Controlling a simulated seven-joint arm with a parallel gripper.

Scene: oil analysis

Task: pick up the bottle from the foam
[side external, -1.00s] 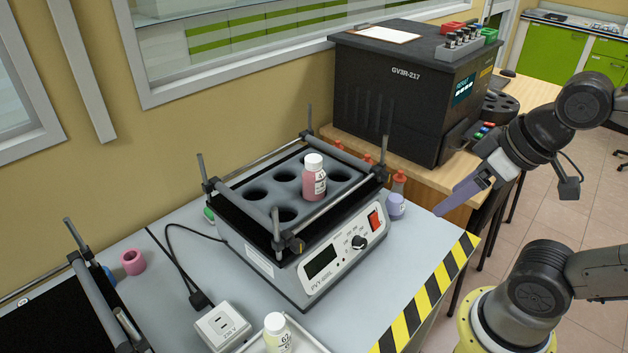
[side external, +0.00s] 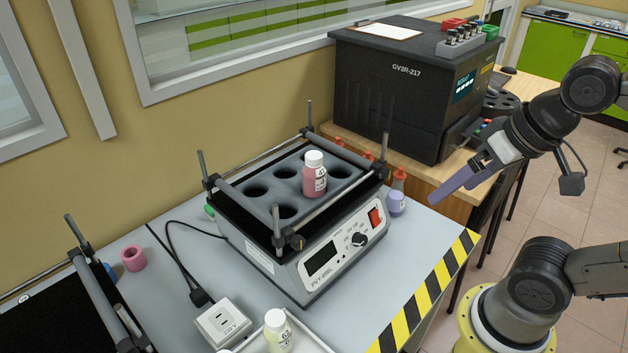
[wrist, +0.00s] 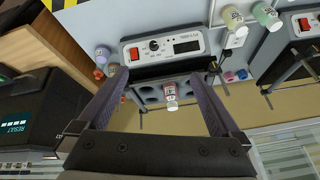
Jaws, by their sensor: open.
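The bottle (side external: 314,178) has a white cap, pinkish-red contents and a white label. It stands upright in a hole of the dark grey foam (side external: 256,172) on top of the shaker (side external: 335,262). The foam's other visible holes are empty. My gripper (side external: 447,197) is open and empty, to the right of the shaker and apart from the bottle. In the wrist view the bottle (wrist: 171,97) and foam (wrist: 186,92) appear between my two purple fingers (wrist: 160,92), some distance beyond them.
Posts and rails (side external: 278,232) frame the foam. A lilac-filled bottle (side external: 396,203) and red-topped bottles stand by the shaker's right side. A black analyser (side external: 400,90) stands behind right.

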